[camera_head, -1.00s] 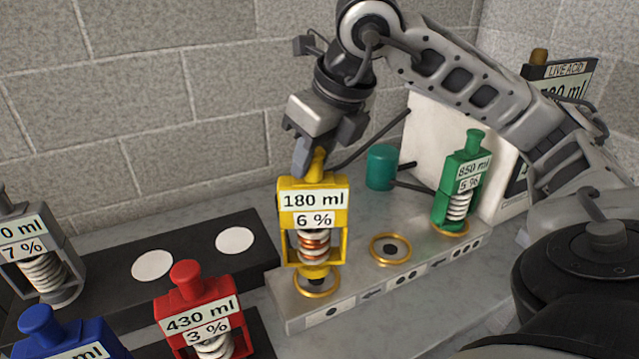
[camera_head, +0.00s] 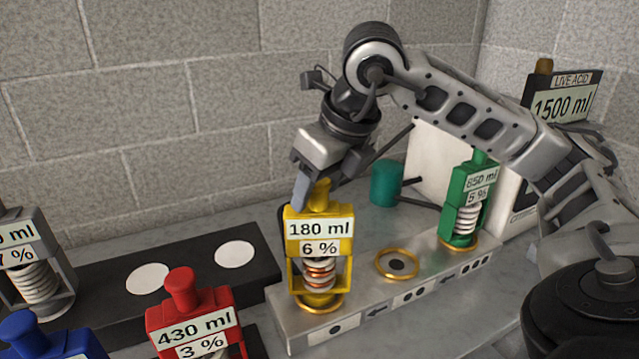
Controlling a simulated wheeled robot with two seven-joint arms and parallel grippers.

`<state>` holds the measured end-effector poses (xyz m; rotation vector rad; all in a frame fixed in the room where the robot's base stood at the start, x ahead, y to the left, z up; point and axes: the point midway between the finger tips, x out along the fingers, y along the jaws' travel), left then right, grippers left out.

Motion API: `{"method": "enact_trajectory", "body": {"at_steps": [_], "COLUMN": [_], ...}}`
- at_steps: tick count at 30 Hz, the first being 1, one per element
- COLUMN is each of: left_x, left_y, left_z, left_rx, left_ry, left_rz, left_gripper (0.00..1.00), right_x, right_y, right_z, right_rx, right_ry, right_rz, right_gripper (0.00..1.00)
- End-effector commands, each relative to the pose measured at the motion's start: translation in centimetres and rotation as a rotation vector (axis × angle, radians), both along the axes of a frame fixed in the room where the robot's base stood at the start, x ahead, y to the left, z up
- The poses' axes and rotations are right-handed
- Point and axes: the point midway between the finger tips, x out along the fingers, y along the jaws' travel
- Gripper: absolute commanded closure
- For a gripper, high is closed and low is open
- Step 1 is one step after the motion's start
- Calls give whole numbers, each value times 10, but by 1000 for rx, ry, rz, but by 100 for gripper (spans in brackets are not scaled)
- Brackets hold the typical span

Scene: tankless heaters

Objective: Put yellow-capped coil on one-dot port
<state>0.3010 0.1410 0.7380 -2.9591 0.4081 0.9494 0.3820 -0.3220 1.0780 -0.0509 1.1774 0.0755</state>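The yellow-capped coil (camera_head: 318,243), labelled 180 ml and 6 %, stands upright over the left end of the grey port block. Its base sits in or just above the gold ring of the one-dot port (camera_head: 319,306); I cannot see fully whether it is seated. The single-dot mark (camera_head: 335,330) is on the block's front face below it. My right gripper (camera_head: 318,186) is at the coil's yellow top knob and appears shut on it, with one finger partly hiding the knob. My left gripper is not in view.
An empty gold-ringed port (camera_head: 397,263) lies beside the yellow coil; the green coil (camera_head: 466,205) stands in the right port. Red (camera_head: 192,320), blue (camera_head: 50,345) and grey (camera_head: 38,265) coils are at left, near a black rack (camera_head: 190,280) with two white circles. A teal cylinder (camera_head: 385,183) stands behind.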

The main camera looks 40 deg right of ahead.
Motion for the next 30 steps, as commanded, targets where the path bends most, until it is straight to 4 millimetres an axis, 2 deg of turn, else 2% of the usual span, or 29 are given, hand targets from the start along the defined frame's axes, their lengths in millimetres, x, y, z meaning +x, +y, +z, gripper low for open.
{"method": "enact_trajectory", "body": {"at_steps": [4,8,21,24,30], "left_x": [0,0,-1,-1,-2], "left_y": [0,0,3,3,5], "left_z": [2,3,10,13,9], "left_rx": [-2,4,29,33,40], "left_ry": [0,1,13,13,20], "left_rz": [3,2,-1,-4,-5], "left_gripper": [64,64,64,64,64], "right_x": [0,-2,-36,-41,-46], "right_y": [0,0,-3,-3,-4], "right_z": [2,11,96,107,115], "right_rx": [0,2,1,0,1], "right_ry": [0,-3,-5,-3,-1], "right_rz": [0,-1,0,0,0], "right_gripper": [47,47,47,47,47]}}
